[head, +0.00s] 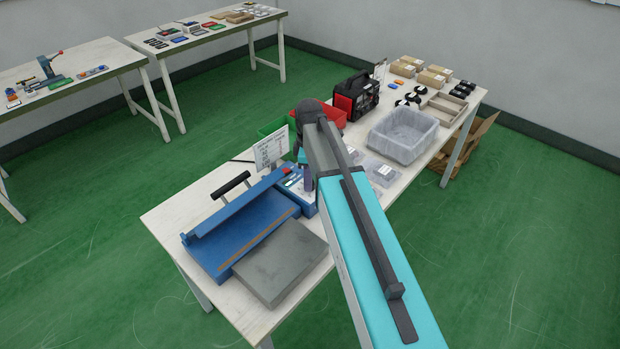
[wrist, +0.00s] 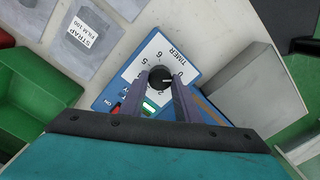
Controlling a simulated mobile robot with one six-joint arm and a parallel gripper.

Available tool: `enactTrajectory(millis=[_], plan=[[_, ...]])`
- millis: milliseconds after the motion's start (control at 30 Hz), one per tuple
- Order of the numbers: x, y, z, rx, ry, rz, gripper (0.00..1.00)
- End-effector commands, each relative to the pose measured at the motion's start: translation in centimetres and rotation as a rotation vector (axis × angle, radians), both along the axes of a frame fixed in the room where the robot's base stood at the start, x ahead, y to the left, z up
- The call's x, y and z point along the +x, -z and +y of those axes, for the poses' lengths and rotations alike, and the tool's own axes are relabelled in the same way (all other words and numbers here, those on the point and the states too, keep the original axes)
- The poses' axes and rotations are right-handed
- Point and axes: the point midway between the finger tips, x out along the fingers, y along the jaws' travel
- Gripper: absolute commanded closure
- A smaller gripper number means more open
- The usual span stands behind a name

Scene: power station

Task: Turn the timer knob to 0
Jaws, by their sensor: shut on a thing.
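The black timer knob (wrist: 161,78) sits on a blue panel with a white dial plate (wrist: 151,57) marked TIMER and numbers, in the wrist view. A pale mark shows on the knob's right side; the number it points at is hard to read. My gripper (wrist: 161,82) has one finger on each side of the knob and is shut on it. In the head view the panel (head: 305,198) is at the right end of the blue sealer (head: 238,232), and my arm hides the knob and most of my gripper.
A red switch (wrist: 116,107) marked ON and a lit green window (wrist: 150,106) are beside the knob. A sign (head: 270,148), green and red bins, a clear tub (head: 403,137) and flat plastic bags (wrist: 87,30) stand close by. A grey platform (head: 280,263) fronts the sealer.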

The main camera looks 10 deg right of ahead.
Motion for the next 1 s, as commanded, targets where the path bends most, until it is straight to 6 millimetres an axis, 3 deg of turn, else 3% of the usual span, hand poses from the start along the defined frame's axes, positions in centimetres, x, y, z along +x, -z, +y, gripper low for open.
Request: enactTrajectory(millis=[167,200,300,733,1000], plan=[[0.4,-0.3,-0.1,-0.003,0.000,-0.012,0.93],[0.4,-0.3,-0.1,-0.003,0.000,-0.012,0.64],[0.3,-0.2,-0.1,-0.002,0.001,-0.010,0.52],[0.1,-0.3,0.0,-0.001,0.001,-0.004,0.52],[0.2,-2.1,0.0,-0.001,0.001,-0.005,0.52]])
